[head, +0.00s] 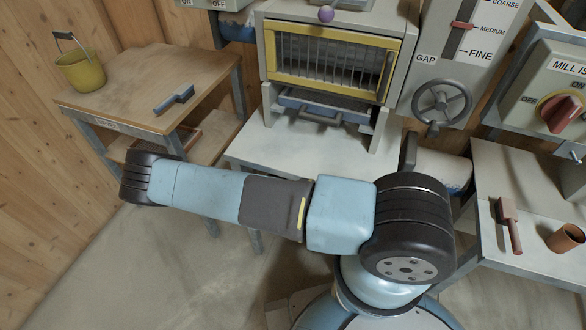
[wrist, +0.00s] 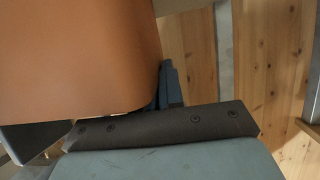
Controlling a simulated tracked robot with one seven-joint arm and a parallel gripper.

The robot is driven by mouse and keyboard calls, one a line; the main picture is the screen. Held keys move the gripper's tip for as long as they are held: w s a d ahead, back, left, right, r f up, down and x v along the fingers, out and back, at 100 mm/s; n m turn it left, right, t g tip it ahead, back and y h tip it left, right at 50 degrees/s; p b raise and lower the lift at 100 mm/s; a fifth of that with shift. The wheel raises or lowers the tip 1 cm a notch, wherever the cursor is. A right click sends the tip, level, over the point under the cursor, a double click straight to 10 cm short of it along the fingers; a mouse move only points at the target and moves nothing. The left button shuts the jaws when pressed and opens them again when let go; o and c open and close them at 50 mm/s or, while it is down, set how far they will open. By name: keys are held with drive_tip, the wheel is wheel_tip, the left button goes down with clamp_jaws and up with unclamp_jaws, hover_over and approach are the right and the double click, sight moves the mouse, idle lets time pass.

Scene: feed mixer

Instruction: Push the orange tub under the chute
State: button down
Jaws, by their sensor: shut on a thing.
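An orange tub (wrist: 75,55) fills the upper left of the wrist view, very close to the camera. My gripper (wrist: 166,92) is shut on it. A dark finger part shows beside the tub's right edge, and the fingertips are mostly hidden behind the tub. In the head view neither the tub nor my gripper shows; my arm crosses the middle and hides what is below it. The machine (head: 333,60) has a yellow-framed barred window, with a blue-grey opening (head: 322,108) under it. I cannot tell whether this opening is the chute.
A wooden bench (head: 135,85) at left holds a yellow bucket (head: 80,70) and a blue-handled brush (head: 174,99). The pale bench (head: 270,150) under the machine looks bare where visible. At right, a table (head: 500,255) holds a red-handled tool (head: 510,225) and a terracotta cup (head: 566,239).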

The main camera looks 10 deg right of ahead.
drive_tip(key=c, duration=1.2)
unclamp_jaws()
drive_tip(key=v, duration=1.3)
drive_tip(key=shift+s+a+r, duration=0.15)
drive_tip(key=shift+s+a, duration=0.1)
